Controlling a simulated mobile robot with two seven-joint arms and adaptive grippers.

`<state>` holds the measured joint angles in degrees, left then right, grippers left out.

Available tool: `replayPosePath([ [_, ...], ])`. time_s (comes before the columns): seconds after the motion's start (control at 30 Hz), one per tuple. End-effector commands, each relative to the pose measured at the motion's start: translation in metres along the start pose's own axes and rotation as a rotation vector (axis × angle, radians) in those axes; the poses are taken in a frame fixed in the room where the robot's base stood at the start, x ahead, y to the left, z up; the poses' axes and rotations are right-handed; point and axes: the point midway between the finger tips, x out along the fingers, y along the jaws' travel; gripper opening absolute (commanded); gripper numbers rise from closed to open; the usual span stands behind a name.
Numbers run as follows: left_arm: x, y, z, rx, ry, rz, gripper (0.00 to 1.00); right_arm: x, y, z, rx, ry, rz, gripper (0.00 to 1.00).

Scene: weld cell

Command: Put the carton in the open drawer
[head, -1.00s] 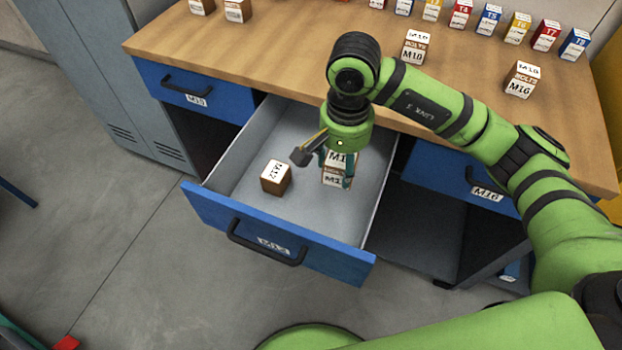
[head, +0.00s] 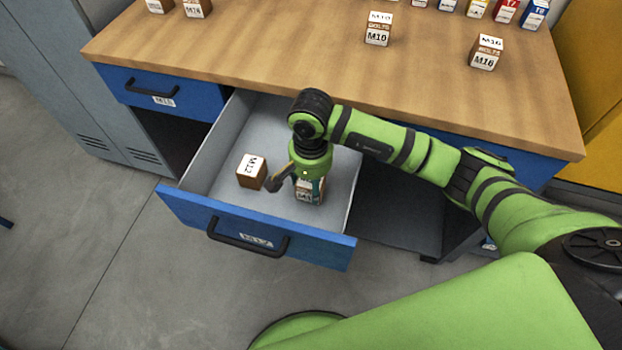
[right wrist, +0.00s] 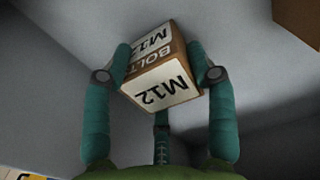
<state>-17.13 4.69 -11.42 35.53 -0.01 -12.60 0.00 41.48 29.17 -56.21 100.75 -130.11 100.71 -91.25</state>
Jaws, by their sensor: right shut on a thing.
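The open drawer (head: 180,207) has a blue front with a black handle and a label that reads M12, and a grey inside. My right gripper (head: 309,190) is down inside the drawer, toward its right side. It is shut on a brown and white carton (head: 308,196). The right wrist view shows this carton (right wrist: 160,82) between the teal fingers (right wrist: 163,75), with M12 and BOLTS on it. Whether its underside touches the drawer floor I cannot tell. My left gripper is not in view.
Another M12 carton (head: 251,172) stands in the drawer, left of the held one. A workbench top (head: 270,60) above carries an M10 carton (head: 379,28), an M16 carton (head: 487,51) and a row of small coloured boxes. A closed blue drawer (head: 190,98) is at the left.

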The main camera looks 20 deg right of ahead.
Motion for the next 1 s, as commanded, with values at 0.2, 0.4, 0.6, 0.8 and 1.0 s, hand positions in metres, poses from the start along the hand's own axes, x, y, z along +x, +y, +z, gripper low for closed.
replayPosePath([
  [0.2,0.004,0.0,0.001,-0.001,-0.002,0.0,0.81,0.002,-0.001,-0.001,-0.001,0.002,-0.002,0.0],
  [0.4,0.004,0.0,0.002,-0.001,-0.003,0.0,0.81,0.002,0.0,0.0,-0.001,0.0,0.0,0.81],
  [0.6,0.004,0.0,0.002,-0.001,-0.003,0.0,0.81,0.002,0.0,0.0,0.0,0.0,0.0,0.81],
  [0.8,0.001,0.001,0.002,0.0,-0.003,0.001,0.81,-0.006,0.0,-0.001,0.0,0.002,-0.002,0.81],
  [1.0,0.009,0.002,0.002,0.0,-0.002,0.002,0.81,-0.043,-0.001,-0.002,-0.001,0.006,-0.004,0.81],
])
